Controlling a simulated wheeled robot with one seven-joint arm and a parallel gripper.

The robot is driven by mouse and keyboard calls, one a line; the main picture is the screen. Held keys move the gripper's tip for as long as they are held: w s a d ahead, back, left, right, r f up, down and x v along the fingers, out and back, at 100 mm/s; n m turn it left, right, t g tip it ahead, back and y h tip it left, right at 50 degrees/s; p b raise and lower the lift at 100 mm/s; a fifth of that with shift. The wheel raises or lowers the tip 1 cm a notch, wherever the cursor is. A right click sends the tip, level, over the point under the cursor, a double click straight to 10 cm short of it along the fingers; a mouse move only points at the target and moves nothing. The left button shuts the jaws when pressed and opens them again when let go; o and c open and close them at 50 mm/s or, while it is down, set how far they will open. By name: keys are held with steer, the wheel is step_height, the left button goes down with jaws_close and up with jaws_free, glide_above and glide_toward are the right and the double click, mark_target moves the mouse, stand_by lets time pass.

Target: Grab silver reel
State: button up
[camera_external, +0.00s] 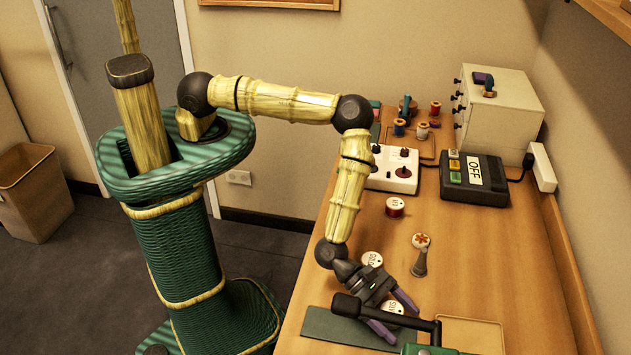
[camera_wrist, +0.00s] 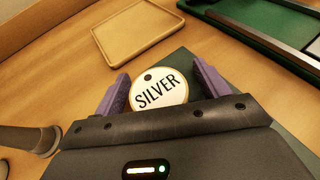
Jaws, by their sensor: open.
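The silver reel (camera_wrist: 160,90) shows its round white top, marked SILVER, in the wrist view. It also shows in the external view (camera_external: 392,306), partly hidden by my gripper. My gripper (camera_external: 394,315) points down over it, with its purple fingers spread. In the wrist view my gripper (camera_wrist: 160,70) is open, with one finger on each side of the reel. I see a gap at the right finger; contact at the left finger is hard to tell. The lower edge of the reel is hidden by the gripper body.
A white-topped reel (camera_external: 371,259) and a stamp-like tool (camera_external: 420,255) stand close behind. A dark green mat (camera_external: 335,328) lies under the gripper. A black-handled green machine (camera_external: 425,349) is near in front. A shallow wooden tray (camera_external: 485,333) lies right. The table's right side is clear.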

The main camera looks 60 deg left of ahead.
steer(key=c, duration=1.1)
steer(key=shift+o, duration=0.2)
step_height(320, 180, up, 10)
steer(key=b, duration=0.3)
